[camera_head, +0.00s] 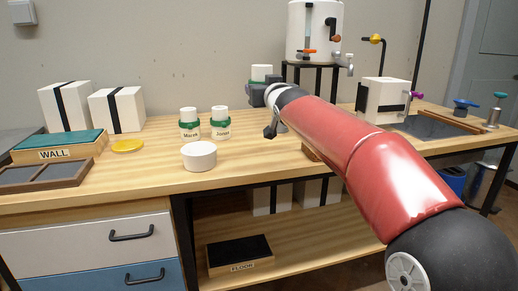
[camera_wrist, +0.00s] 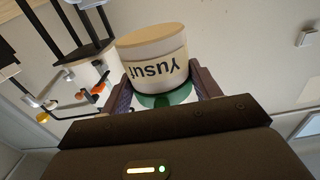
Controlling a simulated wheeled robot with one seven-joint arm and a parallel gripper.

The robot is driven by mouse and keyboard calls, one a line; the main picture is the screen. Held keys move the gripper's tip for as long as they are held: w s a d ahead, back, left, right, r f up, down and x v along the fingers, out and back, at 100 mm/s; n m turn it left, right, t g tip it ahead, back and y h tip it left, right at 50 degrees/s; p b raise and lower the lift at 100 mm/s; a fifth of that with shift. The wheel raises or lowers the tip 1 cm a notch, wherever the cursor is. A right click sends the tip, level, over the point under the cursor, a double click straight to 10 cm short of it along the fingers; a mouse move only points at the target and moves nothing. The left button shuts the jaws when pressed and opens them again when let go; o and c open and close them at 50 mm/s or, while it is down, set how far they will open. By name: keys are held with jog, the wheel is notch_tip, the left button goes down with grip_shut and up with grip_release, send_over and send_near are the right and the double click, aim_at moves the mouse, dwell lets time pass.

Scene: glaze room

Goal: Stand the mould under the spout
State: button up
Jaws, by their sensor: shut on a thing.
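My gripper (camera_head: 258,93) is shut on a white cup with a green band (camera_head: 262,72), raised above the back of the bench. In the wrist view the cup (camera_wrist: 152,45) sits between the fingers, its label appearing upside down and reading "Yusuf". Two white blocks with black straps, mould-like, stand at the back left: one (camera_head: 50,108) and another (camera_head: 102,113). A white tank (camera_head: 299,40) with taps stands on a black frame behind my gripper. Which spout is meant is unclear.
Cups labelled "Marek" (camera_head: 189,113) and "Jonas" (camera_head: 220,112) stand behind a white round pot (camera_head: 199,156). A yellow disc (camera_head: 127,146) and a "WALL" box (camera_head: 30,156) lie left.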

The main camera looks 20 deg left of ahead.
notch_tip(320, 180, down, 15)
jog(key=shift+f+b, duration=0.1)
jog(key=shift+b, duration=0.85)
jog(key=shift+f, duration=0.1)
jog(key=o, duration=1.1)
jog(key=shift+s+d, duration=0.1)
jog(key=shift+s, duration=0.05)
